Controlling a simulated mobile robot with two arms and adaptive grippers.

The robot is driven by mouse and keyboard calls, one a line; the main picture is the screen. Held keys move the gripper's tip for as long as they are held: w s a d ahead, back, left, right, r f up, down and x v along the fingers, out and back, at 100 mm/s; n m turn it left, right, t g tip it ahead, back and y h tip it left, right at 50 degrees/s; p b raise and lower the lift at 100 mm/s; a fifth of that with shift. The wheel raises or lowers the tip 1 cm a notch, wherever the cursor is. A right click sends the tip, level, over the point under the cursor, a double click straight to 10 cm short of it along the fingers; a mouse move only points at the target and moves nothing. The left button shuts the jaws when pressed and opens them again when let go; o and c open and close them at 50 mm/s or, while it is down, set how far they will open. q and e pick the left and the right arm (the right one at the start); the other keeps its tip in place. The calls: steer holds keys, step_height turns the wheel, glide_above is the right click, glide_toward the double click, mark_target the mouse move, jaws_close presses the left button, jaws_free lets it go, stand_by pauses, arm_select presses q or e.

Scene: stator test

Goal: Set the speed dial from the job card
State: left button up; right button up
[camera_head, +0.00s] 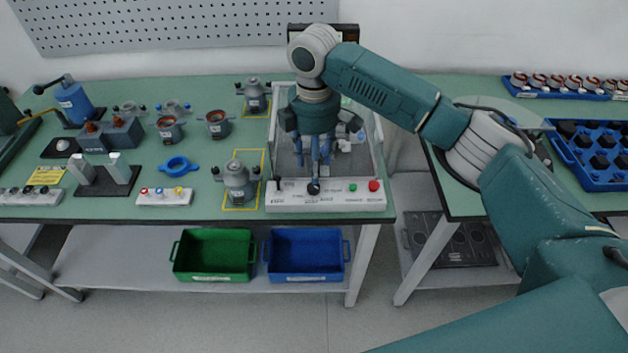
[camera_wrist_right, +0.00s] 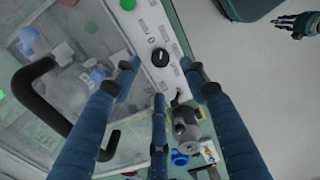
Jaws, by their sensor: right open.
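The speed dial (camera_wrist_right: 160,57) is a round black knob with a pale pointer mark, on the white control panel (camera_head: 340,197) at the front of the test bench. My right gripper (camera_wrist_right: 160,78) is open, its dark blue fingers spread around the dial in the picture and pointing down at the panel. In the head view my right gripper (camera_head: 314,178) hangs just above the dial (camera_head: 313,188); contact cannot be told. The scale print is too small to read. A yellow printed card (camera_head: 46,175) lies at the table's left; its text is unreadable. My left gripper (camera_wrist_right: 294,25) shows small in the wrist view.
A red button (camera_head: 374,186) and a green button (camera_head: 352,187) sit right of the dial. A black toggle (camera_wrist_right: 178,96) is on its other side. A grey stator housing (camera_head: 237,182) stands left of the panel. Green (camera_head: 214,279) and blue (camera_head: 306,280) bins are below.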

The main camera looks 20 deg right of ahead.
mark_target(314, 187)
step_height(314, 187, down, 8)
steer(key=shift+r+p, duration=0.2)
steer(key=shift+p, duration=0.3)
jaws_close()
steer(key=m+p, duration=0.1)
steer(key=p, duration=0.1)
steer(key=m+p, duration=0.2)
steer(key=p, duration=0.1)
steer(key=shift+a+r+p, duration=0.1)
steer(key=shift+r+p, duration=0.25)
steer(key=shift+f+m+p, duration=0.1)
steer(key=shift+m+p, duration=0.2)
steer(key=shift+m, duration=0.2)
steer(key=shift+f+m, duration=0.25)
steer(key=shift+m, duration=0.05)
